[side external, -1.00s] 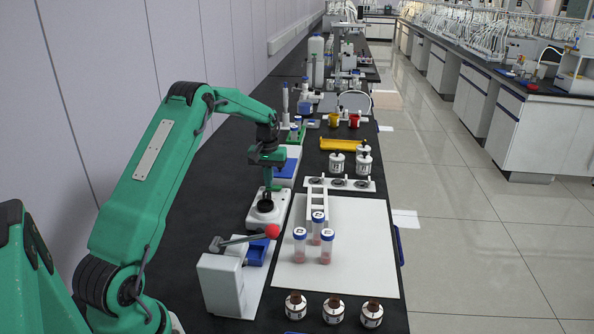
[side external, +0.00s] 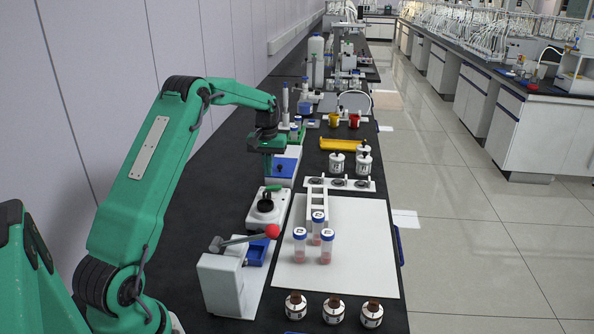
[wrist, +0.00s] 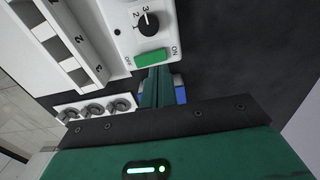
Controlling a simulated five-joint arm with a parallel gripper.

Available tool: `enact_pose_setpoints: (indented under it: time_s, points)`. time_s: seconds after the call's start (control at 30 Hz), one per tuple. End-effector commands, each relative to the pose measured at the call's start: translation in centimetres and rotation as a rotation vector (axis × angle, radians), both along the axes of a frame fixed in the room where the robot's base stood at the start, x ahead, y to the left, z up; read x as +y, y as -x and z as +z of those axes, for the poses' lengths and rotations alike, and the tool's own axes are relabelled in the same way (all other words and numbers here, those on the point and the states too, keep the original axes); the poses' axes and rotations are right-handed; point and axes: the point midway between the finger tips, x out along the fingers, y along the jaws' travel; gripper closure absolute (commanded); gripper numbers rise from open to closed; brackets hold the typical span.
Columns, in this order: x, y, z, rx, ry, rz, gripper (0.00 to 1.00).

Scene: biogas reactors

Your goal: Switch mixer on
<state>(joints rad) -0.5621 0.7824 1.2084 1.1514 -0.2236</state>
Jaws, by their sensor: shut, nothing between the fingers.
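Which way the switch is tipped I cannot tell. My gripper (side external: 267,178) is shut and empty, pointing down just behind the mixer. In the wrist view my gripper's closed fingers (wrist: 157,76) lie just below the switch; contact cannot be told.
A white tube rack (side external: 317,200) and several capped tubes stand on the white mat (side external: 360,250) to the right. A lever device (side external: 222,285) with a red knob is in front. A blue-topped device (side external: 284,168) stands close behind my gripper.

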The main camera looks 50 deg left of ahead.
Motion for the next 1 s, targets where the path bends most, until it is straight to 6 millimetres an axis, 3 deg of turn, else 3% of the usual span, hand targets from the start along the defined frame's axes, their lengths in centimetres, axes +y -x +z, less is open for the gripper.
enact_pose_setpoints:
  time_s: [0.43,1.0]
  points:
    - [0.0,0.0,2.5,-0.001,-0.001,0.000,1.00]
    - [-0.5,0.0,3.3,-0.006,-0.004,-0.009,1.00]
